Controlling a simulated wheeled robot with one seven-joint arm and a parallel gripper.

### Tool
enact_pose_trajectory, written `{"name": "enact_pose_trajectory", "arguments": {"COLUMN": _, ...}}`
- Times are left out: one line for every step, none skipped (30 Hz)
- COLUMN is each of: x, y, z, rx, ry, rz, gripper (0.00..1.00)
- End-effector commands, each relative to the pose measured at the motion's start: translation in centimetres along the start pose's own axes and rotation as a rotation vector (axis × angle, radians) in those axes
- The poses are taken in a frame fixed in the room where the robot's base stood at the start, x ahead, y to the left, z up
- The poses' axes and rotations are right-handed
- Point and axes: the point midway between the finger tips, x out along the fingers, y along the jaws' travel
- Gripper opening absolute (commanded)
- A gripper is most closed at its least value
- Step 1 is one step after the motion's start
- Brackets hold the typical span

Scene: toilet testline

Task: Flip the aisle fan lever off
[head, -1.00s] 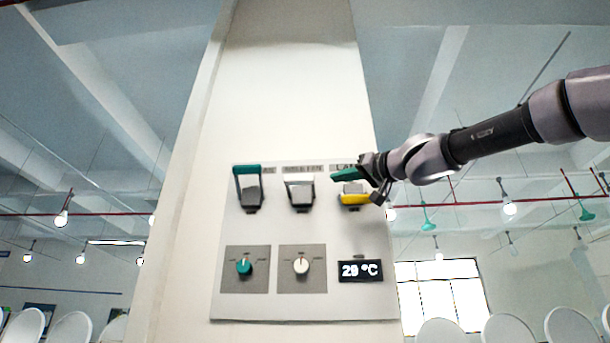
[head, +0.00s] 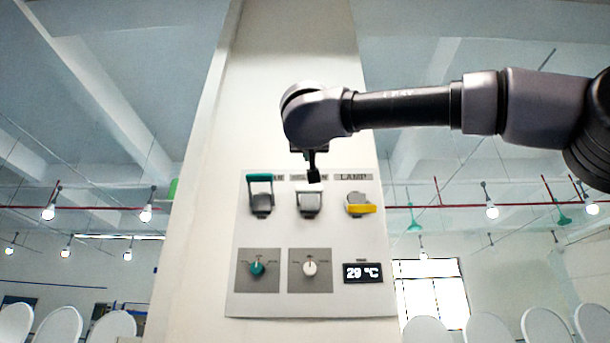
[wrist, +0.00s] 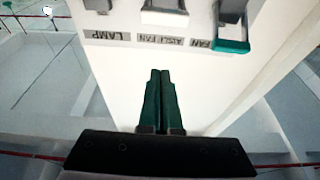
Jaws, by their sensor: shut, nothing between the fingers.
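The aisle fan lever (head: 310,187) is the middle of three on the wall panel, with a white handle raised at the top of its grey body. In the wrist view, which is upside down, its white handle (wrist: 165,17) shows at the top edge, under the label I read as aisle fan. My gripper (head: 314,178) is shut and empty, pointing down just in front of or above this lever in the head view. The wrist view shows the green fingers (wrist: 160,73) closed together, pointing toward the labels, apart from the lever.
The fan lever (head: 260,178) on the left has a raised green handle. The lamp lever (head: 361,209) on the right has a lowered yellow handle. Below are a green knob (head: 258,268), a white knob (head: 309,268) and a 29 °C display (head: 362,272). The panel above the labels is bare.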

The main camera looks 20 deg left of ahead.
Motion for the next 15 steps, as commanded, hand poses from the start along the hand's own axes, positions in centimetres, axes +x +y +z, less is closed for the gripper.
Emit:
{"name": "enact_pose_trajectory", "arguments": {"x": 0.2, "y": 0.1, "z": 0.0, "rx": -0.004, "ry": 0.0, "rz": 0.006, "gripper": 0.0}}
{"name": "enact_pose_trajectory", "arguments": {"x": 0.4, "y": 0.1, "z": 0.0, "rx": -0.004, "ry": 0.0, "rz": 0.007, "gripper": 0.0}}
{"name": "enact_pose_trajectory", "arguments": {"x": 0.8, "y": 0.1, "z": 0.0, "rx": -0.004, "ry": -0.001, "rz": 0.008, "gripper": 0.0}}
{"name": "enact_pose_trajectory", "arguments": {"x": 1.1, "y": 0.1, "z": 0.0, "rx": -0.004, "ry": -0.001, "rz": 0.008, "gripper": 0.0}}
{"name": "enact_pose_trajectory", "arguments": {"x": 1.6, "y": 0.1, "z": 0.0, "rx": -0.004, "ry": -0.001, "rz": 0.009, "gripper": 0.0}}
{"name": "enact_pose_trajectory", "arguments": {"x": 2.3, "y": 0.1, "z": 0.0, "rx": -0.004, "ry": 0.0, "rz": 0.008, "gripper": 0.0}}
{"name": "enact_pose_trajectory", "arguments": {"x": 2.8, "y": 0.1, "z": 0.0, "rx": -0.005, "ry": 0.0, "rz": 0.009, "gripper": 0.0}}
{"name": "enact_pose_trajectory", "arguments": {"x": 3.4, "y": 0.1, "z": 0.0, "rx": -0.003, "ry": 0.0, "rz": 0.009, "gripper": 0.0}}
{"name": "enact_pose_trajectory", "arguments": {"x": 4.2, "y": 0.1, "z": 0.1, "rx": -0.004, "ry": -0.001, "rz": 0.009, "gripper": 0.0}}
{"name": "enact_pose_trajectory", "arguments": {"x": 4.8, "y": 0.1, "z": 0.0, "rx": -0.004, "ry": 0.0, "rz": 0.008, "gripper": 0.0}}
{"name": "enact_pose_trajectory", "arguments": {"x": 5.3, "y": 0.1, "z": 0.0, "rx": -0.004, "ry": 0.001, "rz": 0.009, "gripper": 0.0}}
{"name": "enact_pose_trajectory", "arguments": {"x": 6.0, "y": 0.1, "z": 0.0, "rx": -0.003, "ry": -0.001, "rz": 0.008, "gripper": 0.0}}
{"name": "enact_pose_trajectory", "arguments": {"x": 6.5, "y": 0.1, "z": 0.1, "rx": -0.004, "ry": -0.001, "rz": 0.008, "gripper": 0.0}}
{"name": "enact_pose_trajectory", "arguments": {"x": 7.0, "y": 0.1, "z": 0.0, "rx": -0.002, "ry": 0.0, "rz": 0.007, "gripper": 0.0}}
{"name": "enact_pose_trajectory", "arguments": {"x": 7.6, "y": 0.1, "z": 0.0, "rx": -0.004, "ry": 0.001, "rz": 0.008, "gripper": 0.0}}
